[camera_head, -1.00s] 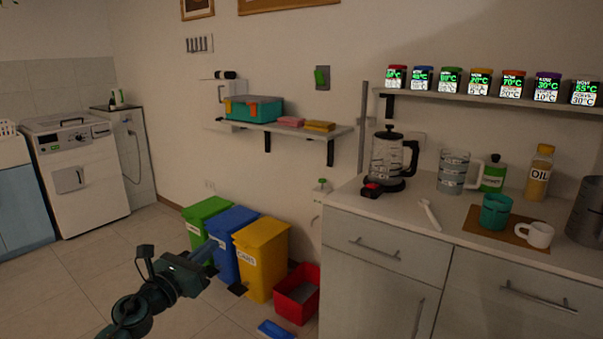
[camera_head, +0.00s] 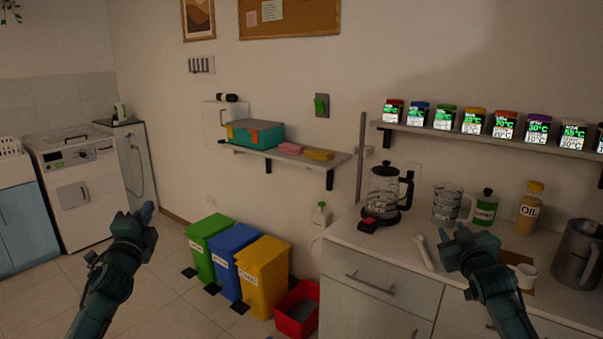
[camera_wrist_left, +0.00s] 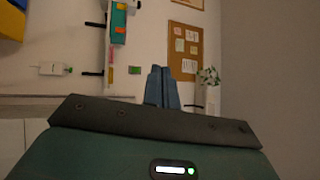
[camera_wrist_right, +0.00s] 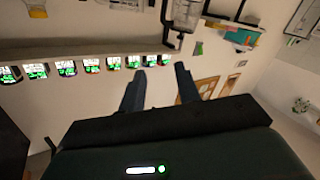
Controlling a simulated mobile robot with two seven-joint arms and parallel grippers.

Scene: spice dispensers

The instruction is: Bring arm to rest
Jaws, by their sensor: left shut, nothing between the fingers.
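My left gripper (camera_head: 147,211) is raised in open air in front of the washing machine and bins, fingers pointing up. In the left wrist view its fingers (camera_wrist_left: 162,86) are together with nothing between them. My right gripper (camera_head: 452,232) is raised in front of the counter, hiding part of the counter top and the items behind it. In the right wrist view its fingers (camera_wrist_right: 160,85) stand apart with nothing between them.
The counter (camera_head: 368,243) carries a coffee press (camera_head: 384,192), a measuring jug (camera_head: 447,204), an oil bottle (camera_head: 529,208) and a metal pitcher (camera_head: 577,254). Spice dispensers (camera_head: 474,121) line the upper shelf. Green (camera_head: 205,247), blue and yellow bins stand on the floor. The floor at left is open.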

